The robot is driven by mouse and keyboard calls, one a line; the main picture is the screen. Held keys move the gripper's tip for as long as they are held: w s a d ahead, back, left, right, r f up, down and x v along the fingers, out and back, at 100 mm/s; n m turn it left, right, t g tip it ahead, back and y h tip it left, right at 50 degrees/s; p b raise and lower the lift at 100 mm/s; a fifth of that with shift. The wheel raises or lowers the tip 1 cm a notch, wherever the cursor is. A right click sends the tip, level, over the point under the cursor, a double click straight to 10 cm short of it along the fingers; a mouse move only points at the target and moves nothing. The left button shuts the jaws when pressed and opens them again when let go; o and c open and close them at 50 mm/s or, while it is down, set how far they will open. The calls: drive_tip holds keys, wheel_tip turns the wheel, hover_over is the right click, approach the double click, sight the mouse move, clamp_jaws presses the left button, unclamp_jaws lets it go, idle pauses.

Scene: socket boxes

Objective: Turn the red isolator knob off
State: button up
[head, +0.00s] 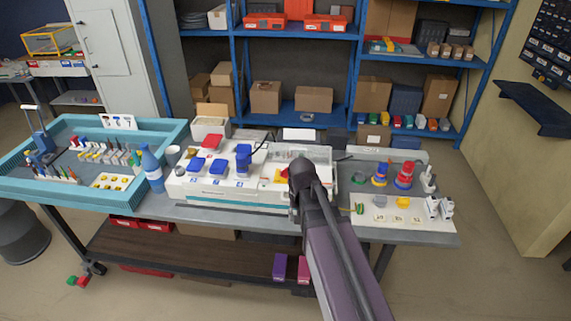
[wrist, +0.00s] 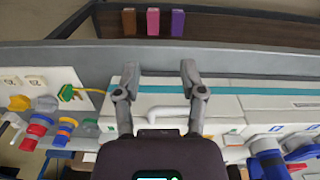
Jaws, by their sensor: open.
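The red isolator knob (head: 282,176), with yellow around it, shows on the white socket panel (head: 235,192) in the head view, just left of my arm's end, which partly covers it. I cannot tell how the knob is turned. My gripper (wrist: 160,70) is open and empty in the wrist view, its two fingers apart over the panel's front edge. A pale handle-like bar (wrist: 158,113) lies between and below the fingers there. I cannot make out the knob surely in the wrist view. In the head view the fingers are hidden behind my arm.
Blue-lidded sockets (head: 218,167), a red-lidded one (head: 212,141) and a blue plug (head: 243,156) stand left of the knob. A teal tray (head: 60,187) and a blue bottle (head: 152,165) are farther left. Red and blue connectors (head: 403,175) stand on the right.

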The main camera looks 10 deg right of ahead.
sight(285, 169)
drive_tip(key=w+r+m+p, duration=0.5)
drive_tip(key=w+r+p, duration=0.1)
drive_tip(key=w, duration=0.5)
drive_tip(key=w+r+m+p, duration=0.5)
drive_tip(key=w+r+p, duration=0.2)
drive_tip(key=w, duration=0.5)
drive_tip(key=shift+a+r, duration=0.2)
drive_tip(key=shift+r, duration=0.35)
drive_tip(key=shift+s, duration=0.1)
wheel_tip(285, 169, down, 14)
drive_tip(key=b, duration=1.4)
drive_tip(key=shift+r, duration=0.15)
clamp_jaws()
